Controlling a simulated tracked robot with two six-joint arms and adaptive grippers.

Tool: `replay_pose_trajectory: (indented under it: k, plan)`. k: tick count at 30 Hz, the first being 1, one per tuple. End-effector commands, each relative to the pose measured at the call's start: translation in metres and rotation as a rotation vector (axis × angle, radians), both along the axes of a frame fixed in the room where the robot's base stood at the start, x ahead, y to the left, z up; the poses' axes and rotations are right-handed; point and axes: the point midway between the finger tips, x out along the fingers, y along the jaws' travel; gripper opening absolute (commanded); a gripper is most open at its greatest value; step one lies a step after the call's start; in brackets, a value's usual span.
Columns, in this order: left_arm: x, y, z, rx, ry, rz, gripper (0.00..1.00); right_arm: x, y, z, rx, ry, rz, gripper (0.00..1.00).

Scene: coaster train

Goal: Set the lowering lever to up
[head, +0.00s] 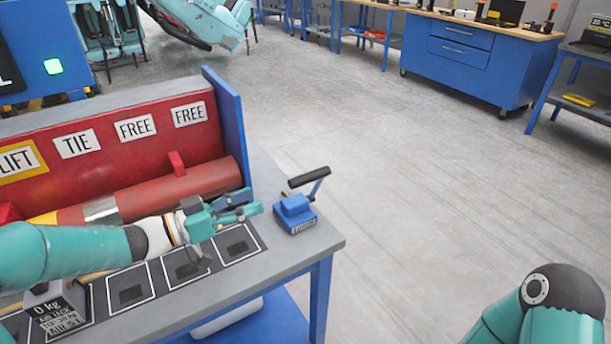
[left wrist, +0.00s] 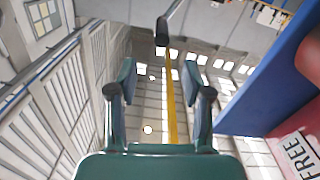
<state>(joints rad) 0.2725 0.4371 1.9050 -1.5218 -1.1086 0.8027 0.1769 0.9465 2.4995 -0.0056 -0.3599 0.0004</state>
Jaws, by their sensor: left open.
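A small blue box with a lever (head: 296,212) stands near the right end of the grey bench. Its arm rises from the box up to a black handle (head: 309,177) in the head view. The lever's markings are too small to read. My left gripper (head: 254,202) is open and empty, just left of the blue box and apart from it. In the left wrist view the fingers (left wrist: 158,75) are spread, and a dark bar, apparently the handle (left wrist: 162,32), shows beyond them at the top. My right gripper is out of view.
A red panel (head: 100,150) with labels LIFT, TIE, FREE and FREE stands behind the arm, above a red cylinder (head: 180,188). A blue end plate (head: 229,130) stands between panel and lever. The bench edge (head: 335,243) is close. Open floor lies right.

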Motion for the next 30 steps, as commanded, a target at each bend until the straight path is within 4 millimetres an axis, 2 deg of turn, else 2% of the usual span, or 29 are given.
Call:
replay_pose_trajectory:
  k: [18, 24, 30]
  plan:
    - [0.071, -0.095, 0.000, 0.000, 0.001, 0.009, 0.50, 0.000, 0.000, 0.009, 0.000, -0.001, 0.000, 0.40]
    - [0.083, -0.110, 0.000, -0.001, 0.001, 0.012, 0.50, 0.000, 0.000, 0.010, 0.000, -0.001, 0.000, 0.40]
    - [0.086, -0.113, -0.001, 0.000, 0.001, 0.014, 0.50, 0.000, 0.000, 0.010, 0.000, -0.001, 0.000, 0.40]
